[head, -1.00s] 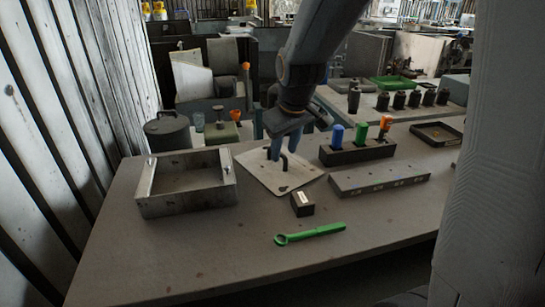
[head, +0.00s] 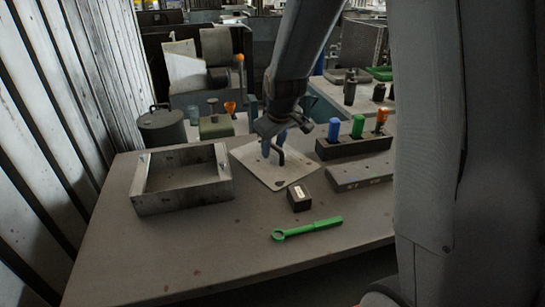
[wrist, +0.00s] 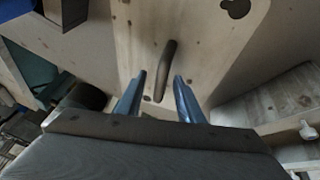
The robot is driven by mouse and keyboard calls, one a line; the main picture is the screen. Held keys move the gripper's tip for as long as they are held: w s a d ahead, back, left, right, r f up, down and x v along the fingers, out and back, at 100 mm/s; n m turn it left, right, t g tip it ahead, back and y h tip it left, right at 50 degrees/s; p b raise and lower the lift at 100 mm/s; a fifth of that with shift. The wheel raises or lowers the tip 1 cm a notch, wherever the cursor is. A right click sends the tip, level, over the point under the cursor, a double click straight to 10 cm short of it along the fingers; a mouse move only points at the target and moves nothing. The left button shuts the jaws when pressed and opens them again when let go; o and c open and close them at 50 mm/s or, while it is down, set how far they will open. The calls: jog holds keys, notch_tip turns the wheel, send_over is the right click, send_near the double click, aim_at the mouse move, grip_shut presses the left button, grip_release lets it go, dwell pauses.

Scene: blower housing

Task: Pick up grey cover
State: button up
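The grey cover (head: 284,176) is a flat pale plate with a dark upright handle, lying on the table to the right of the open metal housing (head: 184,206). In the wrist view the cover (wrist: 207,65) fills the upper middle, with its dark handle (wrist: 166,69) standing between my two blue fingertips and a keyhole-shaped opening near the top. My gripper (head: 274,146) is over the cover at the handle. In the wrist view my gripper (wrist: 159,85) is open, with gaps visible between the handle and both fingers.
A small black block (head: 299,200) and a green wrench (head: 307,229) lie in front of the cover. A black holder (head: 354,146) with coloured-handled tools and a grey drilled bar (head: 358,175) stand to the right. The front left tabletop is clear.

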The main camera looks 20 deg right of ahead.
jog(key=shift+c, duration=0.4)
grip_shut()
